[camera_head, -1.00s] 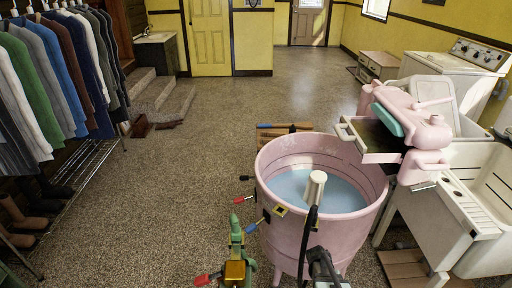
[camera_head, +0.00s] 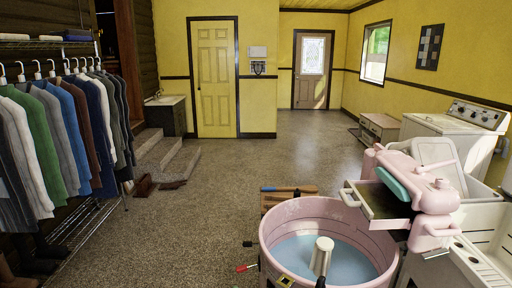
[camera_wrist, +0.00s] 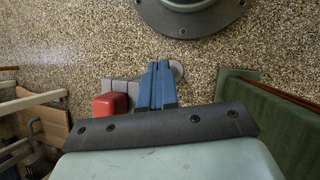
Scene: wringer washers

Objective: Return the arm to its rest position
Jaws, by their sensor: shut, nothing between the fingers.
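My gripper (camera_wrist: 158,78) shows in the wrist view. Its two blue fingers lie side by side with nothing visible between them. They point toward the speckled floor (camera_wrist: 60,45). A dark bar with bolts and a pale rounded surface fill the bottom of that view. In the head view my gripper is not in sight.
In the head view a pink washer tub (camera_head: 276,232) with water stands at the bottom, beside a pink wringer (camera_head: 432,207). Clothes hang on a rack (camera_head: 72,225) at left. A white washer (camera_head: 455,128) stands at right.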

